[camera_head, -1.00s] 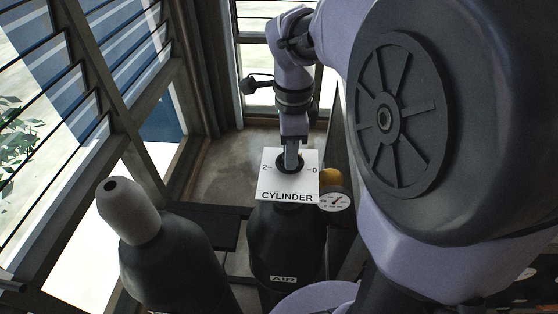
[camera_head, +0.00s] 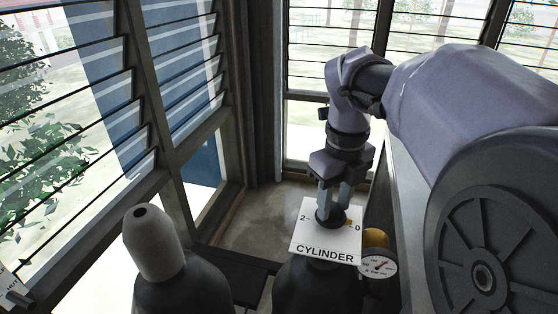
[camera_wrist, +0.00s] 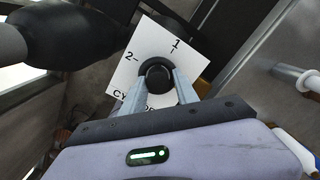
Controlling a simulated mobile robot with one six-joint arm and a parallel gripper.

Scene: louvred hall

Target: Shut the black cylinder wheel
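The black cylinder wheel (camera_head: 329,217) sits at the middle of a white dial card (camera_head: 313,240) marked 2 and 0 and lettered CYLINDER. A small orange mark (camera_head: 348,222) shows beside the wheel towards the 0. My gripper (camera_head: 333,208) points down at the wheel, one finger on each side. In the wrist view the wheel (camera_wrist: 157,76) lies between the two fingers, which look pressed against it. That view also shows a 1 on the card (camera_wrist: 152,34). The fingers hide part of the wheel's rim and of the lettering.
A black cylinder (camera_head: 315,287) stands below the card, with a pressure gauge (camera_head: 377,265) and a yellow part (camera_head: 376,238) at its right. Another dark cylinder with a pale cap (camera_head: 152,243) stands at the left. Louvred windows (camera_head: 65,130) close off the left and back.

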